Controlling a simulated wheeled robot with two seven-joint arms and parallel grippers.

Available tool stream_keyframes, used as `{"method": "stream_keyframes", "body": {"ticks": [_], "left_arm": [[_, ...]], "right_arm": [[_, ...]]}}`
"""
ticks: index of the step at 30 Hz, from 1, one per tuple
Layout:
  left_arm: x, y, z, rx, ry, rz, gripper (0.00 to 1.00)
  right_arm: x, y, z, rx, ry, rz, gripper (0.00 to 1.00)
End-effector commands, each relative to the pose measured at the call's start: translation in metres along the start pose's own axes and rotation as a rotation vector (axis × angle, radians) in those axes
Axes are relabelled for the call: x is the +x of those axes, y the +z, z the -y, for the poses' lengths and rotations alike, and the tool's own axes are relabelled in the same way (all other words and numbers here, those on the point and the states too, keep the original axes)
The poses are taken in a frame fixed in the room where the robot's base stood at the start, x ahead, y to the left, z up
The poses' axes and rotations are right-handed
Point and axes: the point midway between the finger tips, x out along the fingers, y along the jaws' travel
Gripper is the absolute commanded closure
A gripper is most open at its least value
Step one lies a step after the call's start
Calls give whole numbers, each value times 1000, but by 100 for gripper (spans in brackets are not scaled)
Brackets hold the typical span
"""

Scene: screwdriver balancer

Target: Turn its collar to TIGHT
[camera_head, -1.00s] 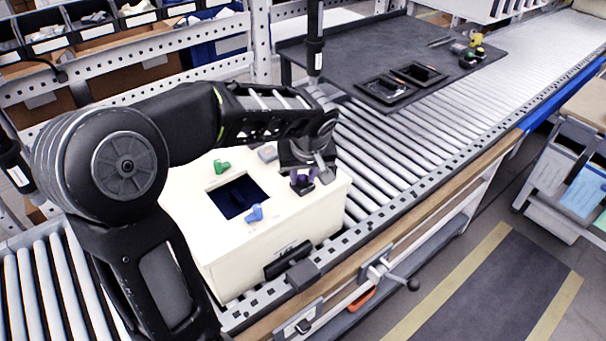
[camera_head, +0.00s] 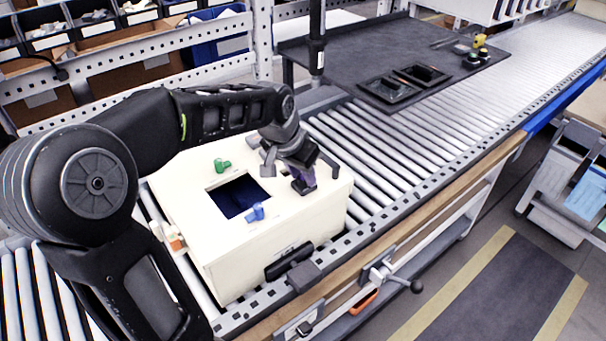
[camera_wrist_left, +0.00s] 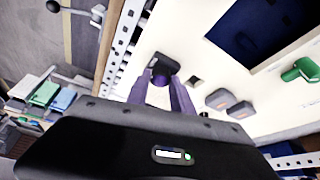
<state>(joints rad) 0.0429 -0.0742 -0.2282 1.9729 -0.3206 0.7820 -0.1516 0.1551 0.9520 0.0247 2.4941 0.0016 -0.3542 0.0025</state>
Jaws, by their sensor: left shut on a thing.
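My left gripper (camera_head: 301,177) reaches over the top of a cream-white box (camera_head: 225,258) at its far right corner. In the left wrist view its two purple-tinted fingers (camera_wrist_left: 160,82) close on a small dark knob-like part (camera_wrist_left: 163,64) on the cream panel. The hand is tilted, and the fingers hide part of the knob. No marking reading TIGHT can be made out. A dark upright cylinder with a pale label (camera_head: 317,45) stands behind the box; I cannot tell whether it carries a collar. My right gripper is not in view.
The box top has a square dark opening (camera_head: 238,195), a blue knob (camera_head: 255,212) and a green knob (camera_head: 222,165). Two grey buttons (camera_wrist_left: 220,99) lie near the held part. A roller conveyor (camera_head: 400,150) runs right, with a dark mat (camera_head: 360,48) and black tray (camera_head: 388,90) behind.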

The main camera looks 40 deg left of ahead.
Motion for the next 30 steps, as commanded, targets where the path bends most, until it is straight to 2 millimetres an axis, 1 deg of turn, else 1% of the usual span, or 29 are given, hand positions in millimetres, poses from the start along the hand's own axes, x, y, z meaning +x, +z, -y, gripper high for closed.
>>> {"method": "stream_keyframes", "body": {"ticks": [18,24,30], "left_arm": [[2,-2,5,521,214,-2,100],[2,-2,6,637,261,-2,100],[1,-3,5,700,287,-1,100]], "right_arm": [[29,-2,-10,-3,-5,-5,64],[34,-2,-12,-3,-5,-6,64],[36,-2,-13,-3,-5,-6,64]]}}
